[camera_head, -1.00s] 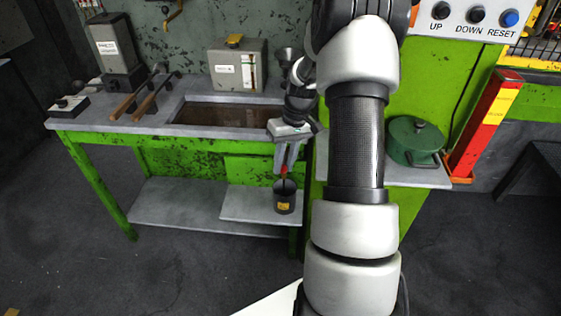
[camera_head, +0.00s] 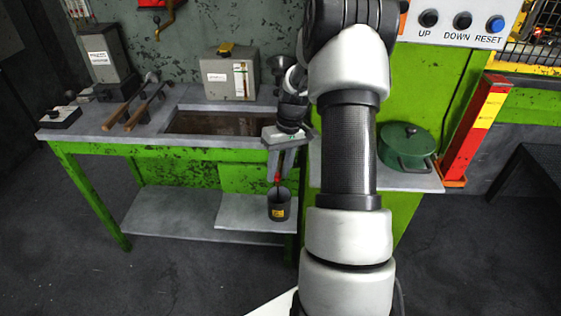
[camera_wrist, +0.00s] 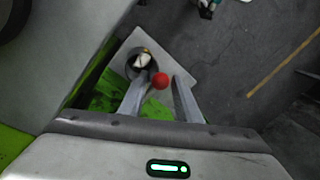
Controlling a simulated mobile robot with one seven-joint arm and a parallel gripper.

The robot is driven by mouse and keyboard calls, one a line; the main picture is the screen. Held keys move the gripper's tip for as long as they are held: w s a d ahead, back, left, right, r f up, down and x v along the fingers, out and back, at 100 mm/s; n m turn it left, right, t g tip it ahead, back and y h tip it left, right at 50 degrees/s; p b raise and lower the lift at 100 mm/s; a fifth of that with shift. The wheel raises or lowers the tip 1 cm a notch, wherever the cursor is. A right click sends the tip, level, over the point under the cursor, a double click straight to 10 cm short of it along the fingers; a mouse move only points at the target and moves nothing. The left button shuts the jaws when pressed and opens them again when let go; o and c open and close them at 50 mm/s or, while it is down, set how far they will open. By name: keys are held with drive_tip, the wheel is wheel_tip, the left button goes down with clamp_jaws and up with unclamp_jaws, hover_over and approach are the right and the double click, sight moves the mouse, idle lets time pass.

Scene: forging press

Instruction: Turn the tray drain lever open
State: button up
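The drain lever shows as a red knob (camera_head: 277,178) at the front edge of the green bench, just above a dark cup, in the head view. In the wrist view the red knob (camera_wrist: 160,81) lies between the fingertips, closer to the left finger. My gripper (camera_head: 282,172) points downward there, its fingers apart. In the wrist view my gripper (camera_wrist: 163,78) is open, with a clear gap right of the knob. Whether the left finger touches the knob cannot be told. The lever's shaft is hidden.
The dark cup (camera_head: 279,208) with a yellow label stands on the lower shelf (camera_head: 235,210) below the knob. The bench tray (camera_head: 215,123) lies behind. A green pot (camera_head: 407,143) stands to the right on a ledge. Two wooden-handled tools (camera_head: 140,105) lie left.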

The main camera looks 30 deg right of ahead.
drive_tip(key=d+r+p, duration=0.2)
drive_tip(key=d+r, duration=0.1)
drive_tip(key=r, duration=1.4)
drive_tip(key=shift+d+p, duration=0.2)
drive_tip(key=shift+p, duration=0.15)
drive_tip(key=shift+w+r, duration=0.1)
